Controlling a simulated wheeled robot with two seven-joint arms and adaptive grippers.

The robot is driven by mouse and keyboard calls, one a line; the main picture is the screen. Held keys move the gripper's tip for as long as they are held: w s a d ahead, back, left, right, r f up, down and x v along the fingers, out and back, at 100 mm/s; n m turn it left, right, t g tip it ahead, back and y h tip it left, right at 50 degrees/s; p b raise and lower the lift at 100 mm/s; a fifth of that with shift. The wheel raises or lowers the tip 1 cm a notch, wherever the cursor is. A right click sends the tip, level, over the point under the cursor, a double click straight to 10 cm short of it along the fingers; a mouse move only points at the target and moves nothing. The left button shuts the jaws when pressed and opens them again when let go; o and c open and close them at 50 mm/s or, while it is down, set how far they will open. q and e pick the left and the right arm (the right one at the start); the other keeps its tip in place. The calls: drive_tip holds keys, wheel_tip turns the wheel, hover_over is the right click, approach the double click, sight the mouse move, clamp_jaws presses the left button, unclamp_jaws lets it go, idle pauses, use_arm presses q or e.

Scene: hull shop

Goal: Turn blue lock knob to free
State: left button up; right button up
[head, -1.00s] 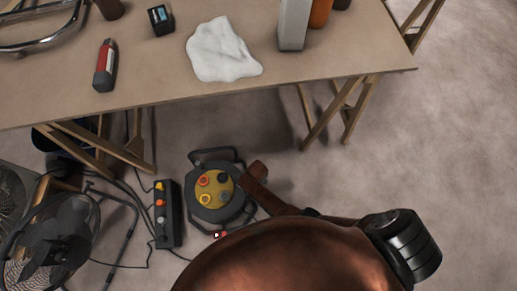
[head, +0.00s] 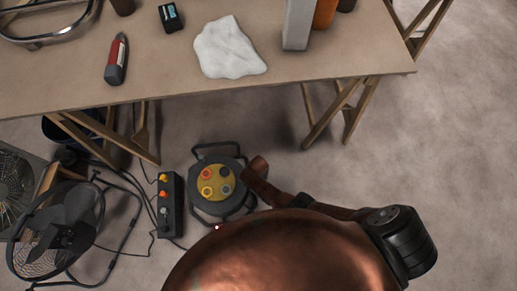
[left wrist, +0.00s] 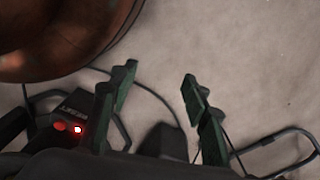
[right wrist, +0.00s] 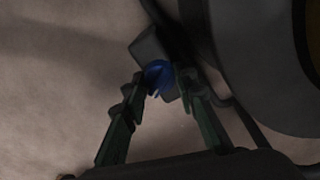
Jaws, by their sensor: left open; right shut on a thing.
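The blue lock knob (right wrist: 158,76) shows in the right wrist view, on a dark grey block beside a large round dark body. My right gripper (right wrist: 162,80) has its fingers around the knob and is shut on it. The knob is partly covered by the fingers, and its turned position cannot be read. In the head view, a cable reel (head: 239,204) with a yellow socket face stands on the floor; my right arm reaches to its right side. The knob is not visible there. My left gripper (left wrist: 159,75) is open and empty above the floor.
A black power strip (head: 171,222) and a fan (head: 66,232) stand left of the reel among loose cables. A trestle table (head: 265,87) holds a white cloth (head: 228,47) and tools. A RESET-labelled box (left wrist: 76,106) with red lights is by my left gripper.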

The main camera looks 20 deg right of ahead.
drive_tip(key=shift+n, duration=1.2)
use_arm(q)
drive_tip(key=shift+a+f, duration=0.1)
drive_tip(key=shift+f, duration=0.35)
use_arm(e)
drive_tip(key=shift+n, duration=0.3)
use_arm(q)
drive_tip(key=shift+s, duration=0.1)
drive_tip(key=shift+s+f, duration=0.2)
use_arm(e)
drive_tip(key=o, duration=1.1)
use_arm(q)
drive_tip(key=shift+w+r, duration=0.1)
drive_tip(key=shift+w, duration=0.05)
use_arm(e)
drive_tip(key=shift+o, duration=0.3)
use_arm(q)
drive_tip(key=shift+a, duration=0.2)
